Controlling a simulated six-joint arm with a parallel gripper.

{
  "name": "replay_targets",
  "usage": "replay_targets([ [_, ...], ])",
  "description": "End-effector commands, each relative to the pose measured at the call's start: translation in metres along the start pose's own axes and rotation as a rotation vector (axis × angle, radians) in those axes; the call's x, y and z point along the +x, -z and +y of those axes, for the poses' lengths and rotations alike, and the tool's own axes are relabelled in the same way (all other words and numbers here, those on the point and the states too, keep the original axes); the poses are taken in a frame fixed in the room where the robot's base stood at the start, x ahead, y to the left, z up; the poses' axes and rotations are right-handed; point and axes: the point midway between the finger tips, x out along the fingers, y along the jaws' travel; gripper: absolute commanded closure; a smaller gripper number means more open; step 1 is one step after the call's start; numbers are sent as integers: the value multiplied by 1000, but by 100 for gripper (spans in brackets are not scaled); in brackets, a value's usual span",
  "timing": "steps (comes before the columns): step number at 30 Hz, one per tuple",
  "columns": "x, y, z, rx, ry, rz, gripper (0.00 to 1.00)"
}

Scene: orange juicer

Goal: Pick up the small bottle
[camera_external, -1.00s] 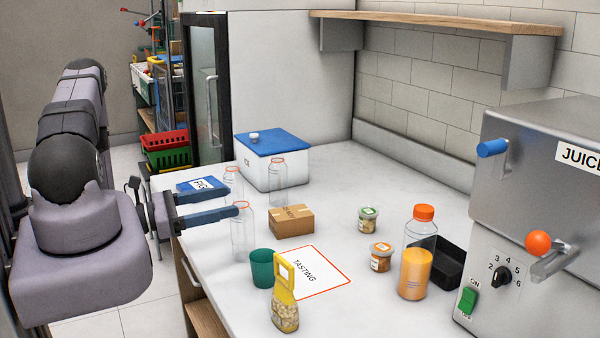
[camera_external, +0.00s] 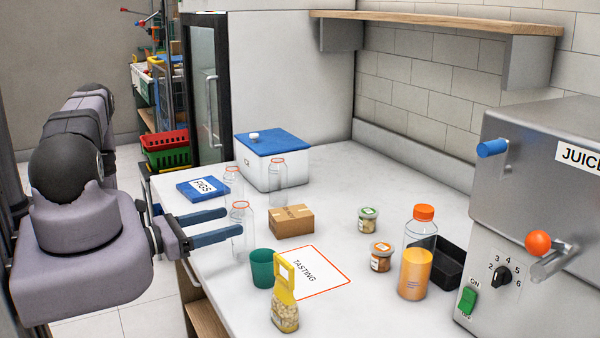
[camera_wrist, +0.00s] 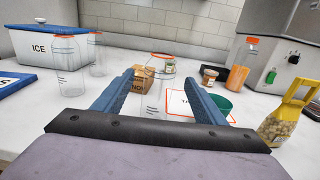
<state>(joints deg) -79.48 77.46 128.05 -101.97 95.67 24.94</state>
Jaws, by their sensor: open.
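A clear empty bottle with an orange rim (camera_external: 241,219) stands upright at the counter's left edge. In the wrist view this bottle (camera_wrist: 155,90) shows between my two blue fingers, its lower part hidden by my gripper. My gripper (camera_external: 233,222) is open, its fingers level and pointing right at the bottle; contact cannot be told. Two more clear bottles stand behind it: one near the blue FIGS item (camera_external: 233,183), one in front of the ice box (camera_external: 278,185). I cannot tell surely which one is the small bottle.
A green cup (camera_external: 262,268), yellow-topped bag (camera_external: 285,312), cardboard box (camera_external: 290,221) and TASTING sheet (camera_external: 322,262) lie close to the bottle. The ice box (camera_external: 270,172) stands behind. An orange juice bottle (camera_external: 415,272) and the juicer (camera_external: 540,200) are at right.

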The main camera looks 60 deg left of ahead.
Motion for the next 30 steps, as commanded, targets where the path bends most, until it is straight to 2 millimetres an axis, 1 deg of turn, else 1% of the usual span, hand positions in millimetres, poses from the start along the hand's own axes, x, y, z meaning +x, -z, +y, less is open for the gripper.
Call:
replay_targets([
  [5, 5, 0, 0, 1, 2, 0, 35],
  [15, 40, 0, 0, 3, 6, 0, 35],
  [18, 47, 0, 0, 2, 3, 0, 35],
  [22, 52, -1, 0, 1, 2, -1, 35],
  [29, 52, 0, 1, 0, 0, 0, 35],
  [30, 52, 0, 1, 0, 0, 0, 42],
])
